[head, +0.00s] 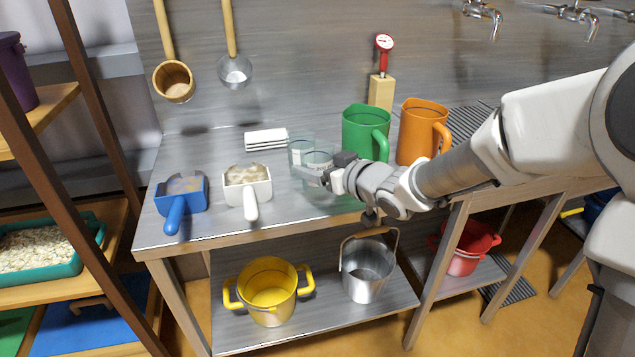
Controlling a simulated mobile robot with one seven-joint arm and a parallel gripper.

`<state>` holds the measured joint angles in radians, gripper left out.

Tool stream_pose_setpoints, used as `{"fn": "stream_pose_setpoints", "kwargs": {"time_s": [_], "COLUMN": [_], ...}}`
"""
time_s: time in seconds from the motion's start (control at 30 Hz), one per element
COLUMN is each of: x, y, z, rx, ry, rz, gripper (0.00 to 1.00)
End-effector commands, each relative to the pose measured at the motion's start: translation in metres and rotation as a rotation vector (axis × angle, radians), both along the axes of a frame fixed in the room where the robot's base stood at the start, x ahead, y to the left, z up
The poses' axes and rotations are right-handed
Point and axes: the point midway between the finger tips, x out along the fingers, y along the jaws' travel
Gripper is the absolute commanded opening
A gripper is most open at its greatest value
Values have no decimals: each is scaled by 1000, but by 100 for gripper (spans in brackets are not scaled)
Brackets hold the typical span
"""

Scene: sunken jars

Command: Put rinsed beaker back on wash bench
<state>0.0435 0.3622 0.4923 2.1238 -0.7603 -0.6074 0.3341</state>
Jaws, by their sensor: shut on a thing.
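The wash bench (225,224) is a metal table against a metal wall. My gripper (318,178) reaches in from the right over the bench's middle and is shut on a clear glass beaker (317,159). The beaker looks upright; its lower part is partly hidden by my gripper, and I cannot tell whether its base touches the bench. A second clear glass beaker (299,148) stands just behind and to the left of it. I cannot tell whether the two touch.
A green jug (362,130) and an orange jug (416,130) stand to the right. A white scoop (247,190), a blue scoop (181,195) and a white folded stack (265,139) stand left. A yellow pot (267,297) and a metal bucket (368,270) are on the lower shelf.

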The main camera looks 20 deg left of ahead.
Motion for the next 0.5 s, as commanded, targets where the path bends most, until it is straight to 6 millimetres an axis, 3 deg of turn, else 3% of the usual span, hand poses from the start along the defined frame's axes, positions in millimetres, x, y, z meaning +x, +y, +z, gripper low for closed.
{"fn": "stream_pose_setpoints", "kwargs": {"time_s": [0.03,0.1,0.5], "x": [0,0,0], "y": [0,0,0], "z": [-16,-26,-31], "rx": [0,0,0], "ry": [4,3,0], "rz": [0,-1,0], "gripper": [19,19,19]}}
